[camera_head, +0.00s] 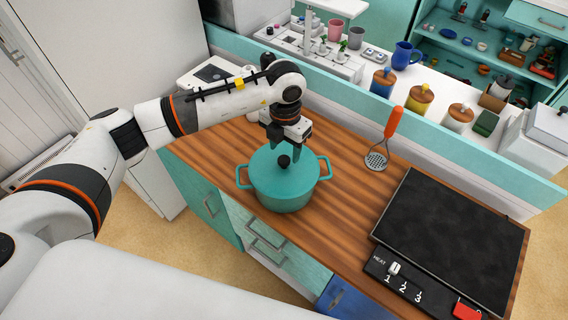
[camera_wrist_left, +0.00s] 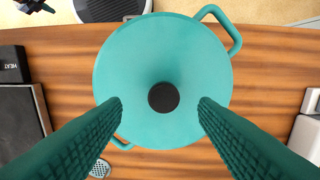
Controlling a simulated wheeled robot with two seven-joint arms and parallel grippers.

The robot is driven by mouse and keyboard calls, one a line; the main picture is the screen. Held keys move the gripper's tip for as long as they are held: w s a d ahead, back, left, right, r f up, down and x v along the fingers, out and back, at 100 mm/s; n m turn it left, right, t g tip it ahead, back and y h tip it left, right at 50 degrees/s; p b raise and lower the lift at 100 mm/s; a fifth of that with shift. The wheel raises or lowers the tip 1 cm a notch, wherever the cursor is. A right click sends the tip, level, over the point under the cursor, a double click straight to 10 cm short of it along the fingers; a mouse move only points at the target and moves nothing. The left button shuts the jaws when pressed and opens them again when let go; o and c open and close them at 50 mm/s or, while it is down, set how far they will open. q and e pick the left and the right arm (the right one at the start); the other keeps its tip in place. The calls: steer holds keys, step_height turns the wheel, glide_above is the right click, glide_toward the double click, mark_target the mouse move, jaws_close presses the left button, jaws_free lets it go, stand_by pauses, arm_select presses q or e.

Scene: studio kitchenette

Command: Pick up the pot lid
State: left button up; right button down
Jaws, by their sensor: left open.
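The teal pot lid (camera_head: 272,177) with its round black knob (camera_head: 284,161) sits on the teal two-handled pot (camera_head: 287,201) on the wooden counter. My left gripper (camera_head: 289,150) is above the lid, pointing down. In the left wrist view the black knob (camera_wrist_left: 163,97) lies between the two open fingers (camera_wrist_left: 160,105), with a gap on each side. The fingers hold nothing. In the head view the knob shows just below the gripper.
A slotted utensil with an orange handle (camera_head: 393,122) stands right of the pot. A black cooktop (camera_head: 450,235) is further right. A low teal partition (camera_head: 420,135) runs behind, with canisters, mugs and a blue pitcher (camera_head: 404,56) beyond it.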

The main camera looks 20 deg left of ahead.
mark_target(284, 159)
arm_select(q)
steer(key=f, duration=0.2)
steer(key=f+p, duration=0.1)
steer(key=f, duration=0.1)
steer(key=shift+w+a+f, duration=0.15)
steer(key=shift+a, duration=0.05)
steer(key=shift+c, duration=0.5)
jaws_close()
